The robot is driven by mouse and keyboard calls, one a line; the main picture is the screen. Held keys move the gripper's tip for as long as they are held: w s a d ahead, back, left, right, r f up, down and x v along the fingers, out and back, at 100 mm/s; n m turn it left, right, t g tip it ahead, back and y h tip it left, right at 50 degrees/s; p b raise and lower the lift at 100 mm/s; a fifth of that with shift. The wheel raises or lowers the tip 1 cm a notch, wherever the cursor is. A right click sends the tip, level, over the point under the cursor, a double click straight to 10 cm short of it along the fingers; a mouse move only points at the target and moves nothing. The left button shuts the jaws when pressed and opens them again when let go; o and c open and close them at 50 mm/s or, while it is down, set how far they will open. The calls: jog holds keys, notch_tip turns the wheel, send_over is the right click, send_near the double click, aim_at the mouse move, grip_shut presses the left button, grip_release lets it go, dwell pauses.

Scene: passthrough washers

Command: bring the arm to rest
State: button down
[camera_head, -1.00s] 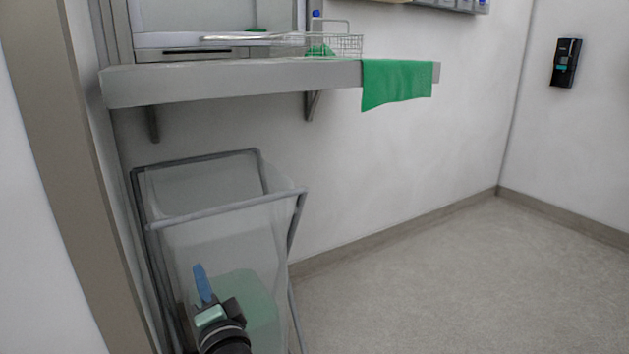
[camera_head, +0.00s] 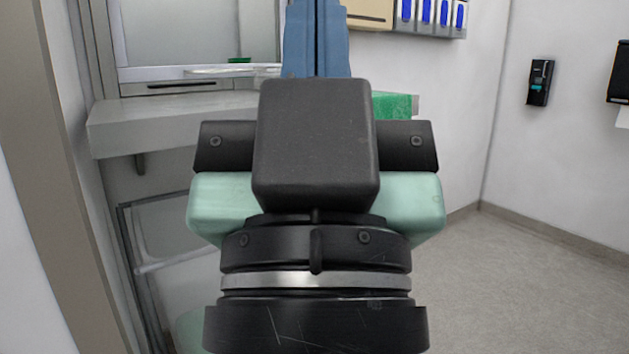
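My gripper (camera_head: 316,35) stands large and close in the middle of the head view, pointing up. Its blue fingers lie side by side against each other at the centre, so it looks shut.
A grey shelf (camera_head: 115,126) under a wall hatch is behind my gripper, with a green cloth (camera_head: 392,105) over its right part. A framed hamper (camera_head: 150,235) stands below. Dispensers (camera_head: 540,82) hang on the right wall. The floor (camera_head: 520,290) at right is clear.

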notch_tip(320, 180, up, 30)
jog(key=p, duration=2.7)
jog(key=shift+f, duration=0.25)
jog(key=shift+w, duration=0.1)
